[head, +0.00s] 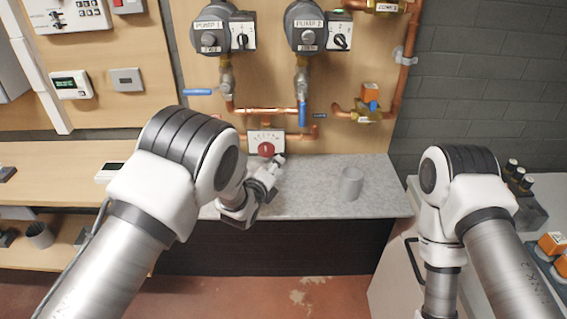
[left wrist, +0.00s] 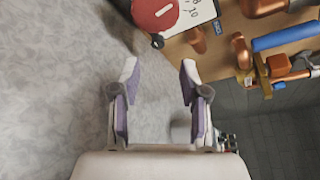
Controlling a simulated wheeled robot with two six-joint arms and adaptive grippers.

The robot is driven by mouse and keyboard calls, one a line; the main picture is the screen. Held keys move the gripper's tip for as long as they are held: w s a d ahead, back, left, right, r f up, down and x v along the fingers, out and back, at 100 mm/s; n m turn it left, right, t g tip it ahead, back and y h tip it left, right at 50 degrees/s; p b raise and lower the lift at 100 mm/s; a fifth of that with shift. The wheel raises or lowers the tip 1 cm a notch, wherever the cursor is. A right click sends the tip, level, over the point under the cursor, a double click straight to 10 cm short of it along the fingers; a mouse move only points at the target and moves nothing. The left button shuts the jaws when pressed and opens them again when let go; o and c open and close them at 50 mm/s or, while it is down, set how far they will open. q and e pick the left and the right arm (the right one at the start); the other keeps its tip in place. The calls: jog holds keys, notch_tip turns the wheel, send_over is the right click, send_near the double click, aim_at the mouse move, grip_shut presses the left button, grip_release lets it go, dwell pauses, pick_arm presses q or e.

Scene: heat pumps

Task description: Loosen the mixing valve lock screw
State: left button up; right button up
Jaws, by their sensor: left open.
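The mixing valve has a red knob (head: 266,149) in front of a white scale plate (head: 279,142), low on the wooden panel. In the left wrist view the red knob (left wrist: 155,12) is at the top edge, partly cut off. A small black part (left wrist: 158,41), which looks like the lock screw, sticks out beside the knob. My left gripper (head: 272,172) is just below the knob, above the counter. In the left wrist view my left gripper (left wrist: 159,70) is open and empty, its fingers apart and the black part beyond the gap between the tips. My right gripper is out of view.
A grey cup (head: 351,184) stands on the speckled counter (head: 320,200), right of my left gripper. Copper pipes (head: 265,110) and a blue-handled valve (head: 302,113) are above the mixing valve. A side bench with orange-topped parts (head: 552,243) is at the right.

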aim_at(267, 138)
pick_arm(q)
jog(key=x, duration=0.6)
jog(key=shift+w+f+p, duration=0.1)
jog(key=shift+p, duration=0.3)
jog(key=shift+a, duration=0.1)
jog(key=shift+c, duration=0.3)
grip_shut()
jog(key=n+b, duration=0.1)
jog(key=b, duration=0.2)
jog(key=f+n+h+b, duration=0.1)
jog(key=b, duration=0.2)
jog(key=shift+n+t, duration=0.4)
jog(key=shift+r+n, duration=0.15)
jog(key=shift+n, duration=0.15)
jog(key=shift+r, duration=0.2)
